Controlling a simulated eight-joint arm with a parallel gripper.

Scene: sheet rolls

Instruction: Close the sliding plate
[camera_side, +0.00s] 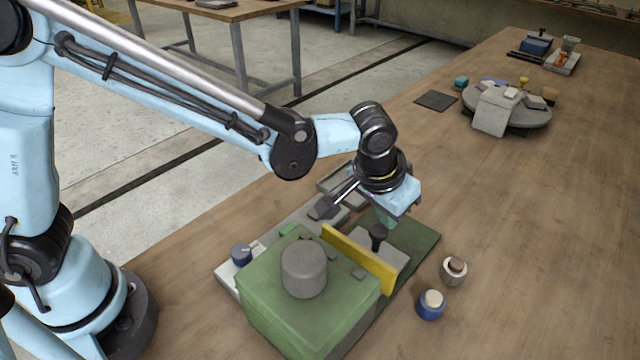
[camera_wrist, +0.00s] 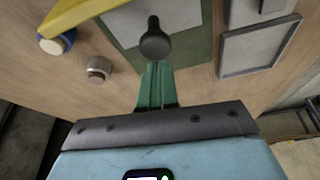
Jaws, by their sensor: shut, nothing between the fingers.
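The sliding plate (camera_side: 398,256) is a flat grey plate on the dark green base (camera_side: 424,240) of a green machine. Part of it lies behind the yellow bar (camera_side: 358,258). A black knob (camera_side: 378,236) stands upright on it. In the wrist view the plate (camera_wrist: 187,14) shows pale grey, with the knob (camera_wrist: 155,42) just beyond my fingertips. My gripper (camera_side: 386,222) has green fingers, which are shut and empty (camera_wrist: 158,66). The fingers are right beside the knob; I cannot tell whether they touch it.
The green machine box (camera_side: 262,300) carries a grey cylinder (camera_side: 304,268). A grey tray (camera_wrist: 258,46) lies beside the base. Two small round knobs, one blue (camera_side: 430,306) and one grey-brown (camera_side: 453,271), stand right of the machine. The table further right is clear; a round turntable (camera_side: 520,117) stands farther back.

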